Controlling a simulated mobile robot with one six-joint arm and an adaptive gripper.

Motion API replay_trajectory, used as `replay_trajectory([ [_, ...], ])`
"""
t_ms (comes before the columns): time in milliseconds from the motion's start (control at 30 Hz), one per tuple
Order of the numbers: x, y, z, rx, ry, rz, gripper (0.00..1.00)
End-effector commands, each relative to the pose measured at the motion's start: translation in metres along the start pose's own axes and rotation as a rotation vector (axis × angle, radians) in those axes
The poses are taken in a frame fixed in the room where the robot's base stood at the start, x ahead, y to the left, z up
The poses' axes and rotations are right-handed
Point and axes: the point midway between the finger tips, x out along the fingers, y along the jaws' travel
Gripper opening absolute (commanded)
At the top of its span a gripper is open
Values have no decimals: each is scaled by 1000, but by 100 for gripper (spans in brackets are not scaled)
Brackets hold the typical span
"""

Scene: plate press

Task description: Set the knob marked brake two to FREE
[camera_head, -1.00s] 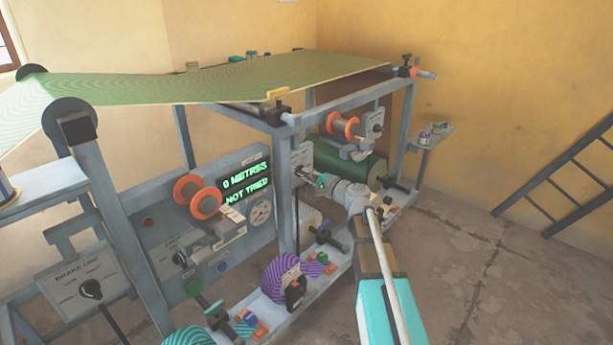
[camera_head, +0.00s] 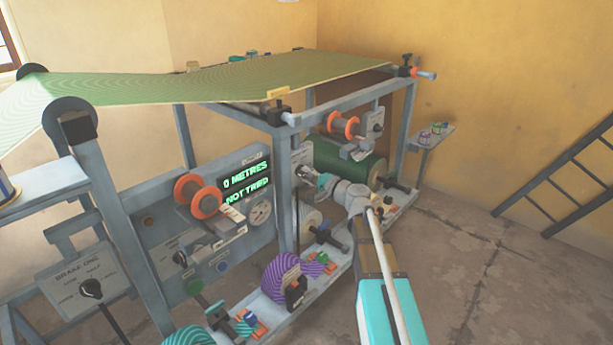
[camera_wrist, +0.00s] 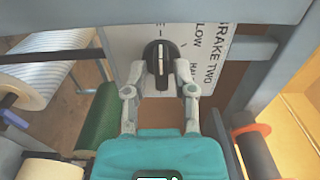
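In the wrist view, the knob (camera_wrist: 160,58) is black with a pale pointer stripe that lies roughly upright in the picture. It sits on a white plate (camera_wrist: 207,45) lettered BRAKE TWO, seen sideways, with SLOW readable and another word partly hidden. The word FREE cannot be made out. My gripper (camera_wrist: 159,88) is open, its two fingers apart on the left and right just below the knob in the picture. Nothing is between them, and I cannot tell whether they touch the knob. In the head view, my gripper (camera_head: 318,181) is at the frame's far post; the knob is not clearly visible there.
A grey frame bar (camera_wrist: 150,12) runs close above the knob. A green roller (camera_wrist: 100,122) is left of my gripper and an orange-flanged spool (camera_wrist: 258,150) right. In the head view, the brake one knob (camera_head: 91,289) is at lower left, and a display (camera_head: 246,181) reads 0 METRES, NOT TRIED.

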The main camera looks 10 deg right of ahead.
Motion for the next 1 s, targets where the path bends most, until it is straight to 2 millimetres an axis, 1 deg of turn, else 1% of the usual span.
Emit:
replay_trajectory([
  [367,1,-1,-2,3,4,-2,53],
  [567,-4,-1,-2,4,5,-3,53],
  [767,-23,-1,-1,4,6,-2,53],
  [1000,-61,-1,0,4,6,-2,53],
])
